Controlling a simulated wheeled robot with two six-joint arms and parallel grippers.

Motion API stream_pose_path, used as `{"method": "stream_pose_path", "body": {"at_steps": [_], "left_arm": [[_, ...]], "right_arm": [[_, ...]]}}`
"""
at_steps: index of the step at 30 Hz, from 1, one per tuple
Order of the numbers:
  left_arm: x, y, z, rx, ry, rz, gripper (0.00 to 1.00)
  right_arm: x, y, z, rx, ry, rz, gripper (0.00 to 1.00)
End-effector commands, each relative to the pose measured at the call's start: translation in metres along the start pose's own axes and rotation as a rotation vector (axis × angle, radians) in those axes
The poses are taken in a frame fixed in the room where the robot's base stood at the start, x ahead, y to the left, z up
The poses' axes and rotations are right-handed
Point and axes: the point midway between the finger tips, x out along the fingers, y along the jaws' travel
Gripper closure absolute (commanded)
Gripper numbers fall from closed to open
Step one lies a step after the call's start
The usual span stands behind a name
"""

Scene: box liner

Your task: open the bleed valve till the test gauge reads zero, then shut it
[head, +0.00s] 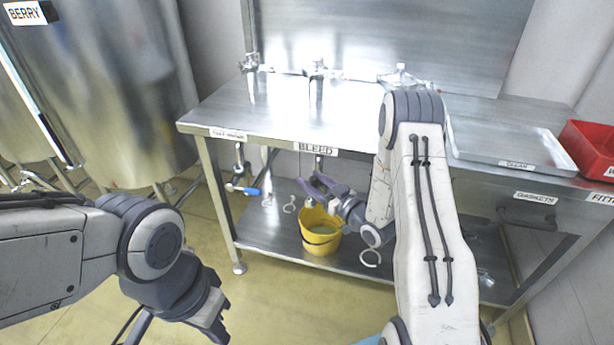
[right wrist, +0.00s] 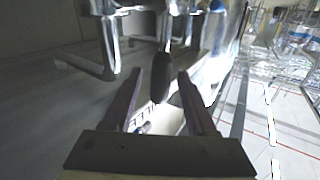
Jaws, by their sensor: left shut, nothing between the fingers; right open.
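The label BLEED (head: 316,149) sits on the front edge of the steel bench. A small metal fitting, probably the bleed valve (head: 319,163), hangs under it, partly hidden by my right gripper. My right gripper (head: 312,187) is open just below the label. In the right wrist view, a dark rounded handle (right wrist: 162,78) stands between the open fingers (right wrist: 160,98), beside shiny metal pipework; I cannot tell whether they touch it. My left gripper (head: 218,325) is shut and empty at the lower left, away from the bench. I cannot make out a gauge dial.
A yellow bucket (head: 320,240) stands on the lower shelf below the right gripper. A blue-handled valve (head: 246,190) hangs to its left. Metal fittings (head: 318,72) stand on the bench top. A tray (head: 505,150) and red bin (head: 590,148) are at right, a steel tank (head: 100,90) at left.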

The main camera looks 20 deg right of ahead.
Motion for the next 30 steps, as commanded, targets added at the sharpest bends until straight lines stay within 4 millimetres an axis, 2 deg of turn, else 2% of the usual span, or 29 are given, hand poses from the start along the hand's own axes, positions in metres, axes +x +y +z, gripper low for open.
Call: {"method": "stream_pose_path", "body": {"at_steps": [3, 6, 16, 20, 21, 30], "left_arm": [[0.0, 0.0, 0.0, 0.0, 0.0, 0.0, 1.0], [0.0, 0.0, 0.0, 0.0, 0.0, 0.0, 1.0], [0.0, 0.0, 0.0, 0.0, 0.0, 0.0, 1.0], [0.0, 0.0, 0.0, 0.0, 0.0, 0.0, 1.0], [0.0, 0.0, 0.0, 0.0, 0.0, 0.0, 1.0], [0.0, 0.0, 0.0, 0.0, 0.0, 0.0, 1.0]], "right_arm": [[0.016, -0.001, 0.001, -0.001, -0.001, -0.003, 0.43], [0.023, 0.0, 0.001, 0.0, -0.002, 0.0, 0.43], [0.026, 0.0, 0.001, 0.0, -0.002, 0.001, 0.43], [0.026, 0.0, 0.001, 0.0, -0.002, 0.001, 0.93], [0.026, 0.0, 0.001, 0.0, -0.002, 0.001, 1.0], [0.026, 0.0, 0.0, 0.0, -0.002, 0.0, 1.0]]}}
